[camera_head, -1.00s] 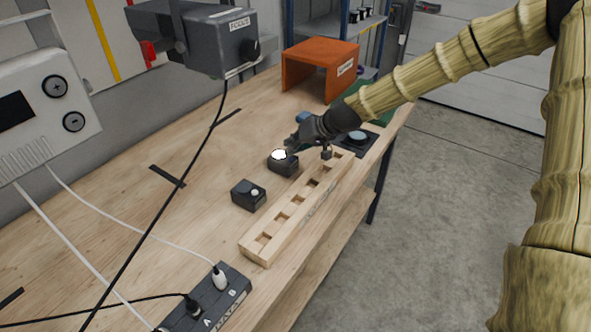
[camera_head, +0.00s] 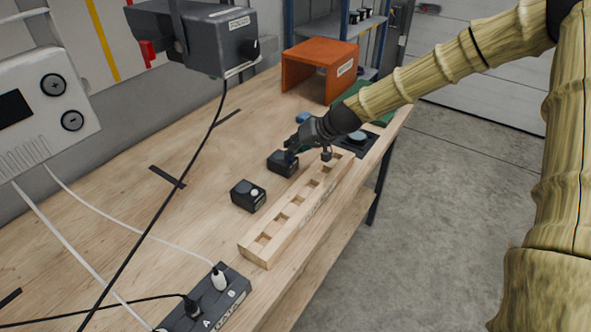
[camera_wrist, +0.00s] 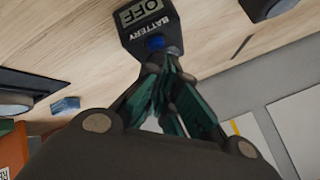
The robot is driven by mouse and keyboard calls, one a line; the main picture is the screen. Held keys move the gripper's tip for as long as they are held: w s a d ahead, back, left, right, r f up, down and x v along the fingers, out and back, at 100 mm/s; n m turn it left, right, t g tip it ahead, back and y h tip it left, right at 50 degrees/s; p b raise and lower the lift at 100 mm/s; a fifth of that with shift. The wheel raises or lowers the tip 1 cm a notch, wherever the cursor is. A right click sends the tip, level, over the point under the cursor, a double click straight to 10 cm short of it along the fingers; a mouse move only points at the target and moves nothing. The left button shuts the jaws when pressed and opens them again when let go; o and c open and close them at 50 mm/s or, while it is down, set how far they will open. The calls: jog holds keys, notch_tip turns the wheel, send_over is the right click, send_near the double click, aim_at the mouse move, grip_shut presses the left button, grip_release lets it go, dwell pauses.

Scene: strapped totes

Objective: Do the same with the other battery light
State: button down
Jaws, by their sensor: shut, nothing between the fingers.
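A dark battery light (camera_head: 283,163) stands on the wooden bench. In the wrist view this battery light (camera_wrist: 146,22) shows a panel reading OFF, the word BATTERY and a blue button. My gripper (camera_head: 291,147) is shut and empty, its fingertips (camera_wrist: 162,60) at the blue button; I cannot tell whether they touch it. The fingers partly hide that end of the box. A second dark box (camera_head: 246,196) with a small white round part stands nearer in the head view; its label is not readable.
A wooden rack with square holes (camera_head: 264,252) lies close beside both boxes. A black power strip (camera_head: 208,300) with cables is at the front, and an orange open stand (camera_head: 318,68) at the back. A cable hangs across the left. The bench's left middle is mostly clear.

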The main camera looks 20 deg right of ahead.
aim_at(292, 159)
jog(key=shift+r, duration=0.25)
notch_tip(292, 159, up, 6)
jog(key=p, duration=0.4)
dwell(0.5)
